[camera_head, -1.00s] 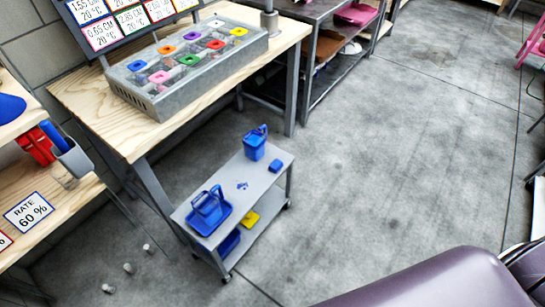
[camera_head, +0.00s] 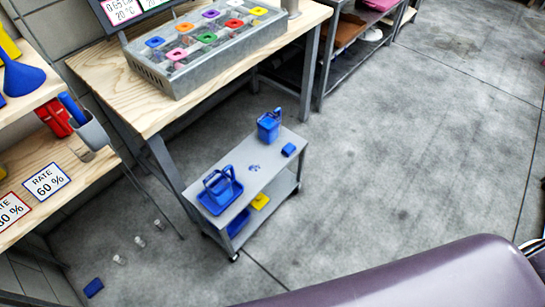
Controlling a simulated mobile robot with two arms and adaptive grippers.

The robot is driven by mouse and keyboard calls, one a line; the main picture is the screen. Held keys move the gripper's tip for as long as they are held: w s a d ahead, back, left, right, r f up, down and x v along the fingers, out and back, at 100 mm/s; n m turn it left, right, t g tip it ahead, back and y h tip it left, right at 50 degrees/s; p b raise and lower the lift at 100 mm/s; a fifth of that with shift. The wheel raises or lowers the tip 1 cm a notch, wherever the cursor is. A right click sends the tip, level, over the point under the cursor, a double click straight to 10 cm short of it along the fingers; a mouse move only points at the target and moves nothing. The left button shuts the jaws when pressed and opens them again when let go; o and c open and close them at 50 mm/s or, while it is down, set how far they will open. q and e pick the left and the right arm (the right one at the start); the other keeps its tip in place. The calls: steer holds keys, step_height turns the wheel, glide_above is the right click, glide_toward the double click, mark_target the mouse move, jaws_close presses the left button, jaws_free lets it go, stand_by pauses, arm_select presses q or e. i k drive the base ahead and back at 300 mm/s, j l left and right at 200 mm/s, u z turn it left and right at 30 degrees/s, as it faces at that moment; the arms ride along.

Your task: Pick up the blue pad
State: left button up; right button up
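A small flat blue block (camera_head: 289,150), which may be the blue pad, lies on the near right part of a grey cart's top (camera_head: 262,190). Another flat blue piece (camera_head: 93,287) lies on the floor at the lower left, and I cannot tell which of the two is the pad. Beside the block on the cart stands a blue handled container (camera_head: 269,125). A blue tray with a handled blue carrier (camera_head: 221,188) is at the cart's near left end. Neither of my grippers shows in the head view.
A wooden table (camera_head: 105,72) with a grey compartment box (camera_head: 203,48) stands behind the cart. Shelves (camera_head: 72,185) are at the left. Several small pale cylinders (camera_head: 139,241) stand on the floor. A purple rounded surface (camera_head: 420,275) fills the bottom right. Floor right of the cart is clear.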

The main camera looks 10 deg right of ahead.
mark_target(288, 149)
steer(key=i+l+u, duration=0.1)
steer(key=u, duration=0.3)
steer(key=l+u, duration=0.25)
steer(key=u, duration=0.15)
steer(key=i+l+u, duration=0.1)
steer(key=u, duration=0.3)
steer(key=k+l, duration=0.05)
steer(key=l, duration=0.05)
